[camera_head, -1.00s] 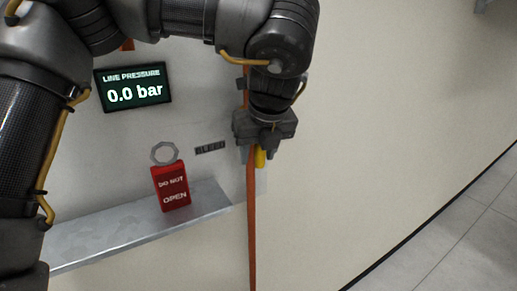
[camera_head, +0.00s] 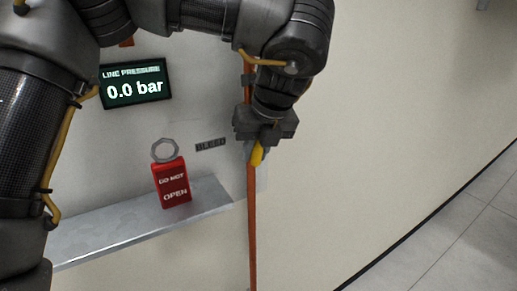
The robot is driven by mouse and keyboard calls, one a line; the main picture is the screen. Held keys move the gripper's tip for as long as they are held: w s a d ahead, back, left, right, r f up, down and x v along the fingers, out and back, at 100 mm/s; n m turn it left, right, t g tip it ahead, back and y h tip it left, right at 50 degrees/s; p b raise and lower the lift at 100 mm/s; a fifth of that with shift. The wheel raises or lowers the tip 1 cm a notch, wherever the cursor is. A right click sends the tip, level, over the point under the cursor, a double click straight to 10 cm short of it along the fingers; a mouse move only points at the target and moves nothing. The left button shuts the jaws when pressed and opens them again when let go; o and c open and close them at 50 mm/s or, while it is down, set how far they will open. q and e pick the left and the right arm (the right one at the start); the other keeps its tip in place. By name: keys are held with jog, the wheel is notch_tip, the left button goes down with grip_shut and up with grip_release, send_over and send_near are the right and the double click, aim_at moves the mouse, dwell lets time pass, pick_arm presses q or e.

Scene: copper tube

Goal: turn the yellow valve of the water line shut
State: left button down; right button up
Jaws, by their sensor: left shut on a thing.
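The yellow valve handle (camera_head: 257,154) shows on the vertical copper tube (camera_head: 252,220), right of the "BLEED" label. Its visible end sticks out below my gripper and is tilted. My left gripper (camera_head: 262,142) reaches down from above and is shut on the handle. Its fingers and body hide the upper part of the handle and the valve body. My right gripper is not in view.
A display (camera_head: 135,83) on the wall reads line pressure 0.0 bar. The wall right of the tube is bare.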

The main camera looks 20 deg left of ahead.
pick_arm(q)
jog(key=s+g+y, duration=0.1)
jog(key=s+a+r+g+y, duration=0.1)
jog(key=g+y, duration=0.1)
jog(key=shift+a+m, duration=0.3)
jog(key=shift+m, duration=0.1)
jog(key=c, duration=1.3)
grip_release()
jog(key=shift+d, duration=0.15)
jog(key=shift+o, duration=0.2)
